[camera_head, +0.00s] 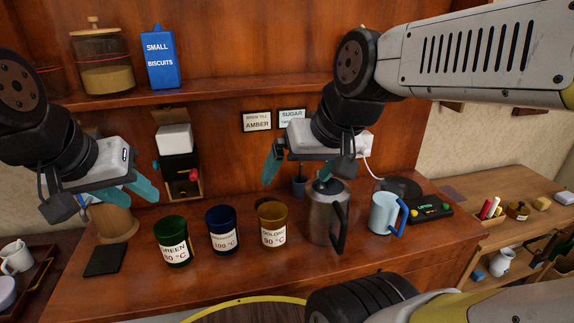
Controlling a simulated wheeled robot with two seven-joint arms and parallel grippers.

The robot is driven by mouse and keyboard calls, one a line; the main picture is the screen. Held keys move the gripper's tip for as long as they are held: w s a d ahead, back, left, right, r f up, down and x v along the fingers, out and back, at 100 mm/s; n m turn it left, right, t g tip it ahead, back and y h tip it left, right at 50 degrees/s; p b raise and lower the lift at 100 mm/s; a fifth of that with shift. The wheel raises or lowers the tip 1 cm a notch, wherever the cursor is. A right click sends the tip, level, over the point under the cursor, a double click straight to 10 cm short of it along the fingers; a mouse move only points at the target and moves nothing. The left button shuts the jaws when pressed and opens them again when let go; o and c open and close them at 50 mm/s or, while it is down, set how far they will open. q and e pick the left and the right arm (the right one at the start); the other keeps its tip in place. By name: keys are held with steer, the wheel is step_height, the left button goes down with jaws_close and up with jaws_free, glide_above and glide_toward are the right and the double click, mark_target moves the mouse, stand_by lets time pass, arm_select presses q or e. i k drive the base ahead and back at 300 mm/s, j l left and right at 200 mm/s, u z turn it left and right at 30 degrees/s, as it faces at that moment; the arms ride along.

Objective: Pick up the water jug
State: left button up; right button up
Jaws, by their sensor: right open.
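Two handled vessels stand upright on the wooden counter. One is a pale blue jug (383,211) with a blue handle, which looks like the water jug. The other is a taller steel pot (322,217) with a black handle, just left of it. My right gripper (296,177) is open and empty, its teal fingers pointing down. It is left of the pale blue jug, with one finger over or beside the steel pot's top; I cannot tell if they touch. My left gripper (108,198) is open and empty at the left, far from both vessels.
Green (174,251), blue (222,240) and amber (272,235) labelled canisters stand in a row left of the steel pot. A black device (431,212) with coloured buttons lies right of the pale blue jug. A shelf (220,90) runs above. The counter's front strip is clear.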

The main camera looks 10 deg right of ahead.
mark_target(389, 195)
steer(key=z, duration=1.5)
